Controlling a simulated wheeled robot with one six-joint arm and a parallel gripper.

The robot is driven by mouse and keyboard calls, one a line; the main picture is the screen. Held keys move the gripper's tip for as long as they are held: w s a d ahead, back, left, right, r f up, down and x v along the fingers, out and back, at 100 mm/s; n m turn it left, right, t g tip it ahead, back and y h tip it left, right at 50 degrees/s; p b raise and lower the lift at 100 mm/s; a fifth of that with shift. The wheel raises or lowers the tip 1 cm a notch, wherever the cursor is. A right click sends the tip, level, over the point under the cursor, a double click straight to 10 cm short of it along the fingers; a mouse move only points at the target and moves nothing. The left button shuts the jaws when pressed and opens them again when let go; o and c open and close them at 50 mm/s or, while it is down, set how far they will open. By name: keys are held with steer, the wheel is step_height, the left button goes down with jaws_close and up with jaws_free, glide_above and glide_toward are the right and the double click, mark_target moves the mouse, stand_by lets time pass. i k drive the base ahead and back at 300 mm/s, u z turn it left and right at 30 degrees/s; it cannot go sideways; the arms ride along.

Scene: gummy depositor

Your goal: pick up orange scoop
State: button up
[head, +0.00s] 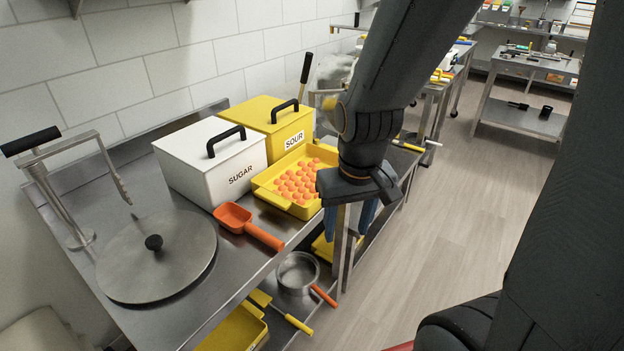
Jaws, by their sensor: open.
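The orange scoop (234,218) lies on the steel counter, in front of the white sugar bin. Its bowl is toward the back left and its handle (264,237) points to the lower right, close to the counter's front edge. My gripper (354,222) hangs to the right of the scoop, near the counter's front edge, with its blue fingers pointing down. It is open, and no object shows between the fingers. The gripper is apart from the scoop. Part of the fingers is hidden by the gripper body.
A yellow tray (264,191) of orange gummies sits between the scoop and my gripper. Behind are the white sugar bin (198,180) and yellow sour bin (262,112). A round steel lid (180,270) lies left. A pot (297,273) is on the lower shelf.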

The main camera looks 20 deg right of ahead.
mark_target(233, 217)
steer(key=u, duration=0.85)
steer(key=k, duration=0.8)
steer(key=z, duration=1.2)
